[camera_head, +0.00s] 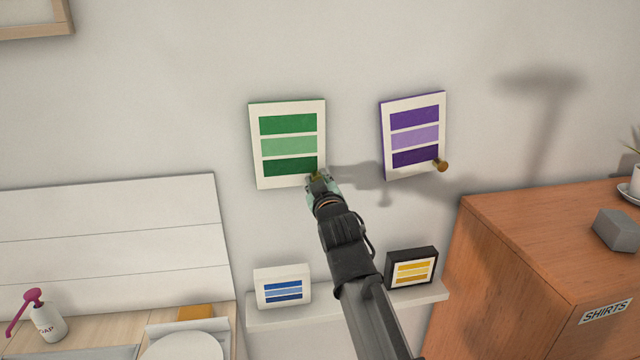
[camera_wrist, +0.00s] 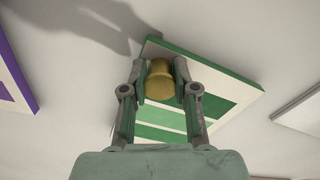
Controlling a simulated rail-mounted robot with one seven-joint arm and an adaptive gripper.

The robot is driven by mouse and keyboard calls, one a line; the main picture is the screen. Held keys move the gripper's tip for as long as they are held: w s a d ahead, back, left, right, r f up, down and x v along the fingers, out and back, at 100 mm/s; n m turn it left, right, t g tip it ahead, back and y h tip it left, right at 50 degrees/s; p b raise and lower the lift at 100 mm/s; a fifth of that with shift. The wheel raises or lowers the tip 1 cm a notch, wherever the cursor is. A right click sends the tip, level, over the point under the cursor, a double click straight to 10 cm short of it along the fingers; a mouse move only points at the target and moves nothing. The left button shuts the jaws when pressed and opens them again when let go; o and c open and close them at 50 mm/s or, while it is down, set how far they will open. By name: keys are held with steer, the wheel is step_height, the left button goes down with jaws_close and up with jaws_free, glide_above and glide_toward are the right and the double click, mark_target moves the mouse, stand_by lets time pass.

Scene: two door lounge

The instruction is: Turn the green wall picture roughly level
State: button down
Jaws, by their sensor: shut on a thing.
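The green wall picture (camera_head: 288,146) hangs on the wall, white with three green bands. In the head view it looks close to level, its edges only slightly slanted. My gripper (camera_head: 318,177) is at its lower right corner. In the wrist view my gripper (camera_wrist: 160,88) is shut on a brass knob (camera_wrist: 160,74) at the corner of the green picture (camera_wrist: 240,88). In the head view the knob is mostly hidden by the fingers.
A purple picture (camera_head: 413,136) with its own brass knob (camera_head: 441,165) hangs to the right, slightly tilted. Below, a shelf (camera_head: 345,308) holds a blue-striped frame (camera_head: 283,287) and a yellow-striped frame (camera_head: 411,268). A wooden cabinet (camera_head: 530,240) stands at right.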

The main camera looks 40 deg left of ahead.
steer(key=c, duration=0.9)
jaws_free()
steer(key=shift+a, duration=0.1)
steer(key=shift+s, duration=0.1)
steer(key=v, duration=1.2)
